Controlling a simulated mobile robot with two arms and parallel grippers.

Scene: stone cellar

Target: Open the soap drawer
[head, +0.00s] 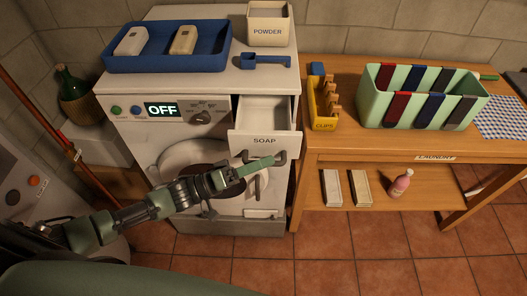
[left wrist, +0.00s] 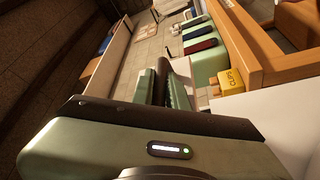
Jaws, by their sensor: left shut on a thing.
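The soap drawer (head: 264,142), labelled SOAP, is pulled out of the upper right of the white washing machine (head: 135,138). Its open top shows a pale, empty-looking inside. A dark handle (head: 281,157) is on its front below the label. My left gripper (head: 262,161) reaches in from the left and is shut on the handle, covering part of it. My right gripper is in neither view.
On the machine stand a blue tray (head: 221,60) with two soap-like bars, a POWDER box (head: 268,30) and a blue scoop (head: 264,62). A wooden table (head: 340,145) at right bears a yellow CUPS holder (head: 323,119) and a green bin (head: 372,113). A bottle (head: 400,184) stands on its shelf.

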